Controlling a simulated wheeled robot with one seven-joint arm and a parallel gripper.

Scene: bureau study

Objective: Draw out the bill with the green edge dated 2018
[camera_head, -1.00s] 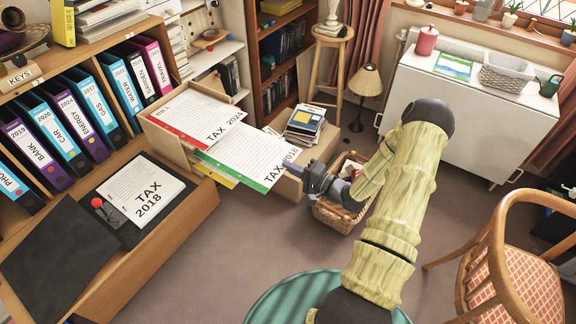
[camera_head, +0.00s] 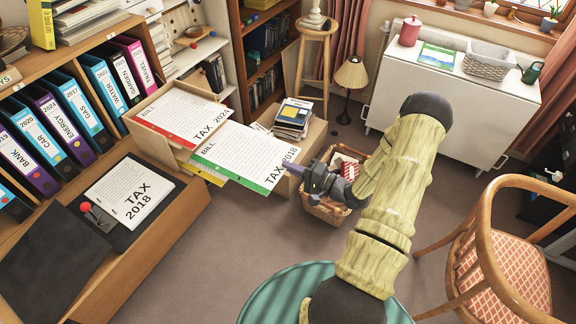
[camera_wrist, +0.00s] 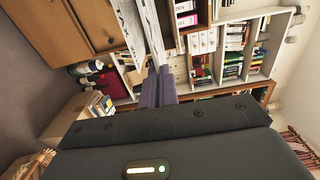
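The green-edged bill (camera_head: 245,152) lettered TAX 2018 sticks out to the right of an open wooden box (camera_head: 153,150) in the head view. Its BILL heading shows; its far left end meets the red-edged bill and the box, and I cannot tell how much is still inside. My gripper (camera_head: 289,167) is at the bill's right corner, its fingers close together on it. In the wrist view the two purple fingers (camera_wrist: 158,88) lie nearly together at the end of a sheet seen almost edge-on. The red-edged bill (camera_head: 180,112), TAX 2024, lies higher in the box.
A yellow-edged sheet (camera_head: 207,174) pokes out beneath. A TAX 2018 sheet (camera_head: 125,190) lies on a black folder at left. Close by are a cardboard box (camera_head: 313,139) with stacked books (camera_head: 293,117) and a wicker basket (camera_head: 330,212). Open floor lies in front.

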